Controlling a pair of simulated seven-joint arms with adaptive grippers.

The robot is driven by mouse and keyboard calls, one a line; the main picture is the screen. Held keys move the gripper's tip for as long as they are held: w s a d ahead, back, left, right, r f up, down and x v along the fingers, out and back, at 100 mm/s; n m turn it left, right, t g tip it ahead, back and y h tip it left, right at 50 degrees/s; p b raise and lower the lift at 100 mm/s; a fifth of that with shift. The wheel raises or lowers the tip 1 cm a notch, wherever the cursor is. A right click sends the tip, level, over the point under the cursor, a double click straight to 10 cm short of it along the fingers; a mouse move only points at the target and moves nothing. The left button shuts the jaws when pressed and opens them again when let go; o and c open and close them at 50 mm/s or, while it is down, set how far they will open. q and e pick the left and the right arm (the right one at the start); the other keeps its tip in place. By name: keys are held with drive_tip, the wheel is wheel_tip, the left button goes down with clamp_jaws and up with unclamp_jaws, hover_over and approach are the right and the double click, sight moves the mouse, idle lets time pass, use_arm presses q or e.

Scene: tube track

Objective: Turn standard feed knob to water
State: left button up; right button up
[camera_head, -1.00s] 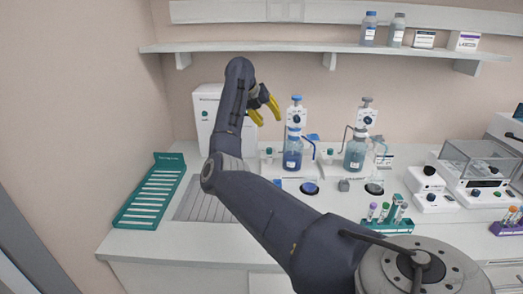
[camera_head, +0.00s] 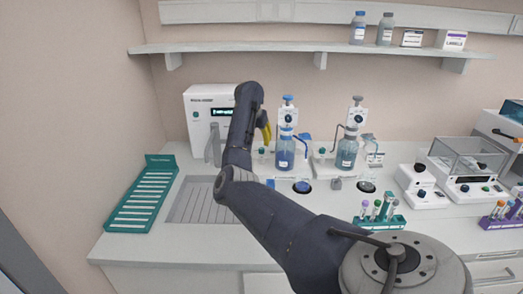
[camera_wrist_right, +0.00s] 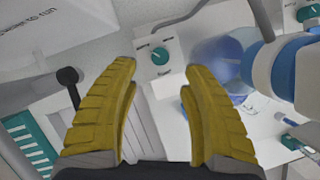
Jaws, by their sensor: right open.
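A small teal knob (camera_wrist_right: 160,56) sits on a white panel in the right wrist view. It shows just beyond and between the tips of my right gripper (camera_wrist_right: 162,68), whose two yellow fingers are open and empty. In the head view a teal knob (camera_head: 261,151) is left of the blue-liquid bottle (camera_head: 285,154), just below the yellow fingers of my right gripper (camera_head: 264,130). The lettering around the knob is too small to read. My left gripper is out of view.
A white machine (camera_head: 201,113) with a lit display stands behind my right arm. A second dispenser bottle (camera_head: 347,152) with another teal knob (camera_head: 322,151) is to the right. A teal rack (camera_head: 145,197) lies at left. A shelf (camera_head: 240,47) runs above.

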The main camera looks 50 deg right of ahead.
sight(262, 149)
drive_tip(key=shift+x, duration=3.5)
clamp_jaws()
